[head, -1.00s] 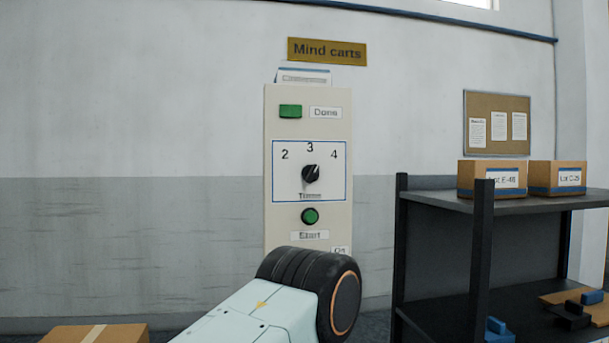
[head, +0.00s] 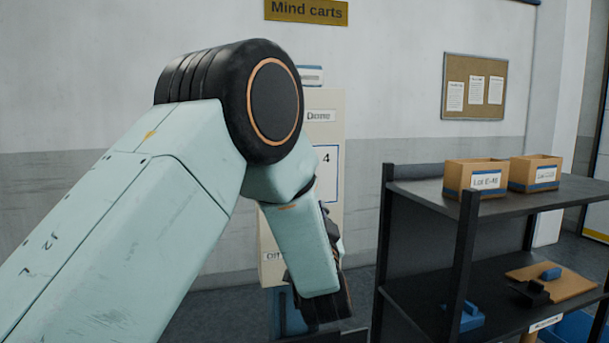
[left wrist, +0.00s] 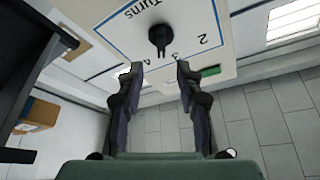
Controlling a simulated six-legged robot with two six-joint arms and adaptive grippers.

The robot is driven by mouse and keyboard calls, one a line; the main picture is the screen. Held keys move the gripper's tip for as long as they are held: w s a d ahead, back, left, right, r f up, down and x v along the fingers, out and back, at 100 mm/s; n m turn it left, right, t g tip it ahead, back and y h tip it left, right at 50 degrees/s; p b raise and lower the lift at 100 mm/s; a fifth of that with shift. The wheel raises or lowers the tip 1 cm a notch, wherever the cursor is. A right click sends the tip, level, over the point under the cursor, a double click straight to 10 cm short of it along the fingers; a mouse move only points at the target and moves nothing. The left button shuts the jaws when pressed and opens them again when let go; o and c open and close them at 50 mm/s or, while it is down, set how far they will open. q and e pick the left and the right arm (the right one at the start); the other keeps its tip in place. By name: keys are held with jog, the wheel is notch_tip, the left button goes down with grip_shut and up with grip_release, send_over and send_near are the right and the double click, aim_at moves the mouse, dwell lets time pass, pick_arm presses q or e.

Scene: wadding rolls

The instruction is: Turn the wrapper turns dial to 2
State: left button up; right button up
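The wrapper turns dial (left wrist: 160,38) is a black knob on the cream control panel (head: 333,133), inside a blue-outlined white plate marked 2, 3 and 4. In the left wrist view the picture is turned, with the word Turns at the upper left and 2 at the right. I cannot tell which number the knob's mark points to. My left gripper (left wrist: 160,68) is open, its two fingers apart and empty, with the knob beyond the gap between them. In the head view my left arm covers the dial; only the 4 shows. My right gripper is not in view.
A green lamp (left wrist: 210,71) on the panel shows beside the right fingertip in the wrist view. A dark shelf rack (head: 460,190) with cardboard boxes (head: 476,178) stands right of the panel. A corkboard (head: 474,87) hangs behind it.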

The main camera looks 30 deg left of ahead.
pick_arm(q)
jog(key=p+x, duration=0.1)
jog(key=x, duration=0.7)
jog(key=shift+a+p, duration=0.25)
jog(key=shift+p, duration=0.1)
jog(key=shift+d, duration=0.1)
jog(key=shift+c, duration=0.4)
jog(key=shift+c, duration=0.6)
grip_shut()
